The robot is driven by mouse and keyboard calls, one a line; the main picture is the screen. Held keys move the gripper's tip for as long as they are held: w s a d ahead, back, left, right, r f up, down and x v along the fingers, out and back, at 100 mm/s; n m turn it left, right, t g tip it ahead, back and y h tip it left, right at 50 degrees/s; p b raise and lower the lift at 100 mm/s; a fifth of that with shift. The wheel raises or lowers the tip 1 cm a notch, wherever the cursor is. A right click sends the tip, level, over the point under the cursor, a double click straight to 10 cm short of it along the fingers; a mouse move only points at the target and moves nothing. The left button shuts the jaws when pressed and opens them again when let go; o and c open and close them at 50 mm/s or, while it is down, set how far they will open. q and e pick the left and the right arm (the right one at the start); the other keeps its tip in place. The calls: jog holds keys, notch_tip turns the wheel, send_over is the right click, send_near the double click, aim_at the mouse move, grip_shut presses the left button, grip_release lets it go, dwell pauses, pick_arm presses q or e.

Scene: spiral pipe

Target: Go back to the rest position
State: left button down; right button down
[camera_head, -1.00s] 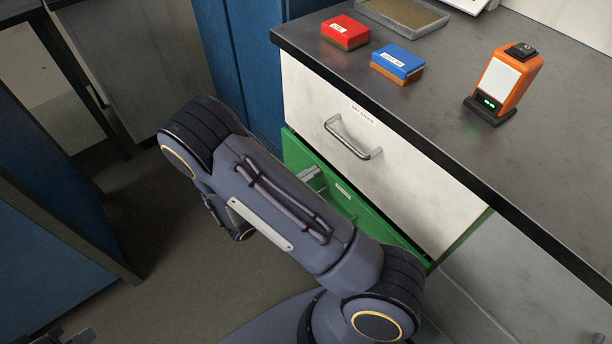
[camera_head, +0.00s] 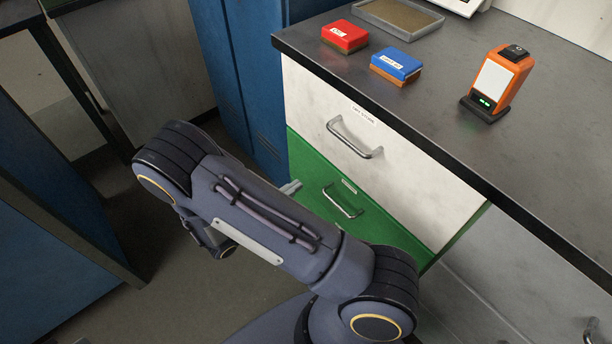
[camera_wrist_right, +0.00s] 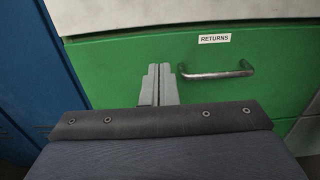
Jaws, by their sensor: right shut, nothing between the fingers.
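My right arm crosses the lower middle of the head view. Its gripper (camera_head: 291,187) shows only as small grey fingertips past the forearm, left of the green drawer's handle. In the right wrist view the gripper (camera_wrist_right: 158,84) has its two grey fingers together, with nothing between them. It stands in front of the green drawer (camera_head: 312,172), left of the metal handle (camera_wrist_right: 216,73) and apart from it. The drawer, labelled RETURNS (camera_wrist_right: 214,39), looks shut. My left gripper is not in view.
A grey counter (camera_head: 440,118) holds a red box (camera_head: 345,35), a blue box (camera_head: 396,65), a tray (camera_head: 399,17) and an orange device (camera_head: 498,80). A white drawer (camera_head: 325,105) is above the green one. Blue cabinets stand left and behind. Floor (camera_head: 185,293) is free at lower left.

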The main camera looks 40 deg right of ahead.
jog(key=a, duration=0.5)
jog(key=shift+s+a, duration=0.2)
jog(key=shift+a, duration=0.15)
jog(key=s+d+r+m+g+y, duration=0.35)
jog(key=s+r+m+y, duration=0.95)
jog(key=y, duration=0.5)
notch_tip(320, 180, up, 30)
jog(key=s+a+m+t+y+p, duration=0.1)
jog(key=a+m+t+y+p, duration=0.2)
jog(key=p, duration=2.2)
jog(key=m+t, duration=0.4)
jog(key=t, duration=0.1)
jog(key=shift+y, duration=0.4)
jog(key=shift+f, duration=0.1)
